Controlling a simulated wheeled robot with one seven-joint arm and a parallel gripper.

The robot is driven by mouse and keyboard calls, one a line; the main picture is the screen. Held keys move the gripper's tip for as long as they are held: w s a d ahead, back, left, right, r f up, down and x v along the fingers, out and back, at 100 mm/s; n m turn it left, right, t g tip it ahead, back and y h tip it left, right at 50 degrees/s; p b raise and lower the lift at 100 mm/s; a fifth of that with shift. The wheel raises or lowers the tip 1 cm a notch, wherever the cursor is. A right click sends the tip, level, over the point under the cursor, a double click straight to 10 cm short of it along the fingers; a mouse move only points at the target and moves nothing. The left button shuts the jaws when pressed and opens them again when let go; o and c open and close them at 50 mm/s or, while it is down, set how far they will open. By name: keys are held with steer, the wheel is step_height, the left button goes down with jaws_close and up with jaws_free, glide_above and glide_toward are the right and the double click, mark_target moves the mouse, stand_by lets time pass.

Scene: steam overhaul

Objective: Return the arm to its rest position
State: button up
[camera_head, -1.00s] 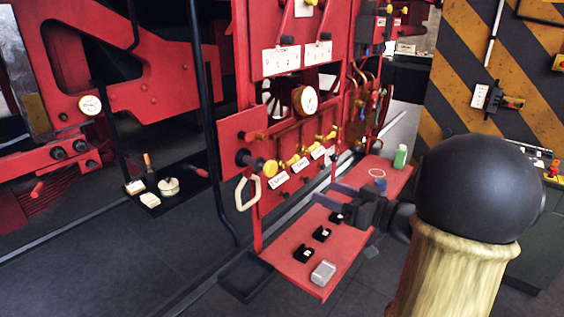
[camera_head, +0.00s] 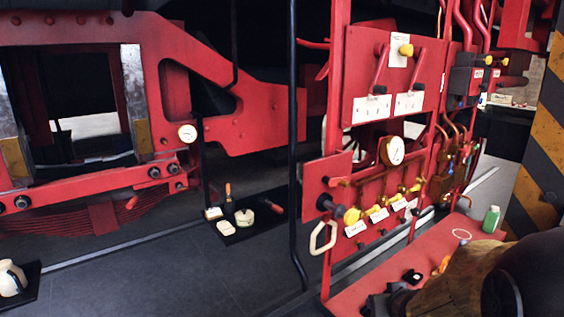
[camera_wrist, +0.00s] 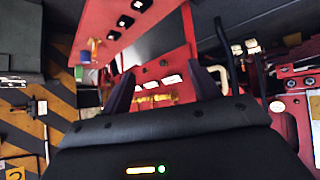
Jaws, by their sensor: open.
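My gripper (camera_wrist: 163,84) is open in the wrist view, with its two dark fingers apart and nothing between them. Beyond the fingers are the red panel and the red shelf (camera_wrist: 112,45), which appear upside down. In the head view my arm is at the bottom right corner, in front of the red shelf (camera_head: 350,300). It hides part of the shelf, and the gripper's fingers cannot be made out there.
The red panel (camera_head: 352,103) carries a gauge (camera_head: 392,151), yellow-handled valves and a pale loop handle (camera_head: 323,237). A green bottle (camera_head: 491,219) and a pale ring (camera_head: 461,234) are on the shelf. A black tray (camera_head: 236,238) with small items lies on the open floor (camera_head: 180,275).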

steer(key=s+a+f+g, duration=0.3)
steer(key=s+a, duration=0.1)
steer(key=s, duration=0.2)
steer(key=s+a+f+g+y, duration=0.1)
steer(key=s+a+f+g, duration=0.2)
steer(key=s, duration=0.4)
steer(key=shift+a+g, duration=0.4)
steer(key=shift+a, duration=0.3)
steer(key=shift+c, duration=0.2)
stand_by(0.7)
